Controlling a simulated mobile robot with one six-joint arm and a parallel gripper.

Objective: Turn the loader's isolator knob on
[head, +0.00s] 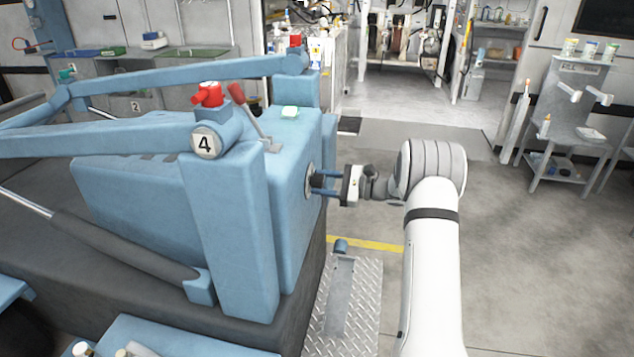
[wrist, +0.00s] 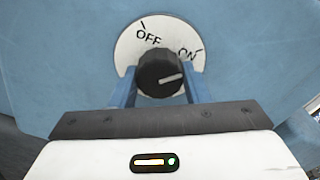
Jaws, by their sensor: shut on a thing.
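The isolator knob (wrist: 158,70) is black and ribbed, on a round white plate (wrist: 128,48) marked OFF at upper left and ON at right. Its white pointer line points right and slightly up, towards the ON side; I cannot tell whether it lines up exactly with the ON tick. My gripper (wrist: 158,88) has its blue fingers on either side of the knob and is shut on it. In the head view, my gripper (head: 325,183) meets the right end face of the blue loader (head: 290,215); the knob there is mostly hidden by the fingers.
A red isolator-like handle (head: 208,95) and a red lever (head: 245,108) stand on top of the loader. A tread-plate step (head: 365,305) lies below my gripper. The floor to the right is clear up to a grey stand (head: 575,110).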

